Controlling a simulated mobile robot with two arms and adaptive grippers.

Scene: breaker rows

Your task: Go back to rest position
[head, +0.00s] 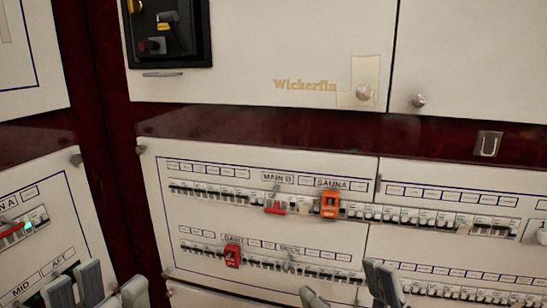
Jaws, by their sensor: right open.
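My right gripper (348,291) is at the bottom edge, right of centre. Its grey fingertips stand apart with nothing between them, in front of the lower breaker row. My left gripper (106,289) shows at the bottom left, its fingertips apart and nothing seen between them; its lower part is cut off by the frame. The middle breaker panel (200,262) carries two rows of switches. An orange piece (330,205) sits under the SAUNA label, and a red piece (232,256) sits on the lower row. A red lever (275,208) shows under MAIN B.
A left panel (60,215) has a red lever and a green light. White cabinet doors (245,50) with round knobs are above. A black recess (168,32) is upper left.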

